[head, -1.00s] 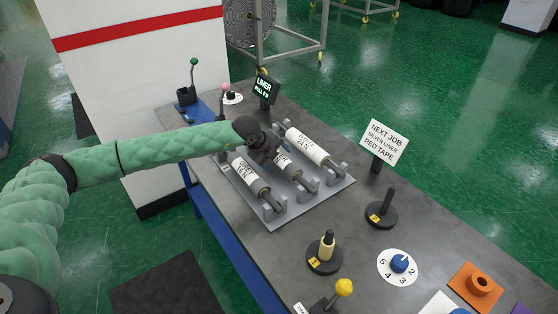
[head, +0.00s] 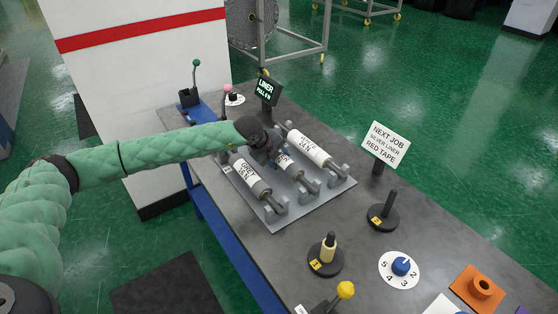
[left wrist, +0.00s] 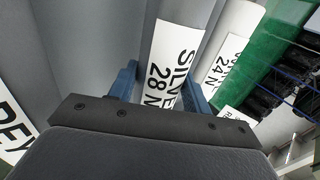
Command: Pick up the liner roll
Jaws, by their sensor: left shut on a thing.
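The liner rolls lie side by side on a grey rack plate (head: 318,207) on the bench. The middle roll (head: 291,168) is partly hidden by my left gripper (head: 270,152). In the left wrist view its label reads "SILVE…" and "28 N" (left wrist: 172,65). The blue fingers of my left gripper (left wrist: 161,88) stand on both sides of this silver roll and are shut on it. The grey roll (head: 247,176), labelled 16 N, lies to its left. Another pale roll (head: 310,148), labelled 24 N, lies to its right. My right gripper is not in view.
A sign (head: 385,147) reads "NEXT JOB SILVER LINER RED TAPE". A small display (head: 267,91) reads "LINER PULL".

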